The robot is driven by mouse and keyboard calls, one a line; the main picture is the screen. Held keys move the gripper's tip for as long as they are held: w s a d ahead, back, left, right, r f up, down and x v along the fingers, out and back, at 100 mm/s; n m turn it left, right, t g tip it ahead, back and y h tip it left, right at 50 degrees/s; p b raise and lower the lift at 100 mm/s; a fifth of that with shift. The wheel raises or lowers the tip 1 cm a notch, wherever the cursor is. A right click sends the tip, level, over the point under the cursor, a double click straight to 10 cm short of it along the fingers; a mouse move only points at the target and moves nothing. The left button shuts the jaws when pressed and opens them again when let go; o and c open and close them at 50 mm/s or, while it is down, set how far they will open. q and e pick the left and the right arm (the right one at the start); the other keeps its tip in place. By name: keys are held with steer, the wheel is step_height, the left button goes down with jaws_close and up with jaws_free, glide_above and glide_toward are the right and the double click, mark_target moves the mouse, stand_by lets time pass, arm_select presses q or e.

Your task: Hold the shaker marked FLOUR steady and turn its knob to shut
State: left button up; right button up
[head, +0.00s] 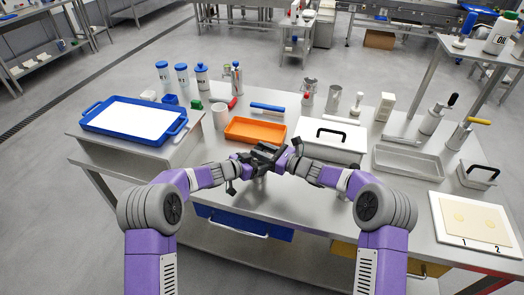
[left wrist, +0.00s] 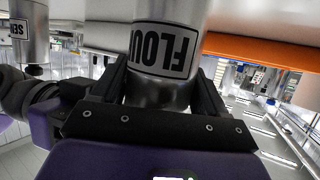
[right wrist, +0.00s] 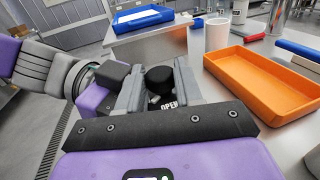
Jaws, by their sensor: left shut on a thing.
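The silver shaker marked FLOUR (left wrist: 160,95) stands between the two fingers of my left gripper (left wrist: 163,78), which is shut on its body. Its label shows upside down in the left wrist view. In the right wrist view its black knob (right wrist: 159,80) lies between the fingertips of my right gripper (right wrist: 160,72), with the word OPEN just below it. I cannot tell whether these fingers press on the knob or stand just clear of it. In the head view the grippers meet near the table's front edge and hide most of the shaker.
An orange tray (head: 232,131) lies just behind the grippers, with a white cup (head: 220,116) to its left. A white box with a black handle (head: 304,144) stands close at right. A blue tray (head: 88,124) is further left. Several blue-capped bottles stand at the back.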

steer(key=shift+c, duration=1)
steer(key=shift+m+t, duration=0.3)
steer(key=shift+t, duration=0.1)
steer(key=shift+r+m+t+h, duration=0.1)
steer(key=shift+m+t+h, duration=0.4)
steer(key=shift+t+h, duration=0.15)
steer(key=shift+s+a+m+t+h, duration=0.15)
steer(key=shift+a+m+t+h, duration=0.05)
steer(key=shift+m+t+h, duration=0.75)
steer(key=shift+s+a+m+t+h, duration=0.1)
steer(key=shift+a+m+t+h, duration=0.1)
steer(key=shift+m+t+h, duration=0.65)
steer(key=shift+h, duration=0.65)
steer(key=shift+m+t+h, duration=0.35)
steer(key=shift+m+h, duration=0.05)
steer(key=shift+m, duration=0.1)
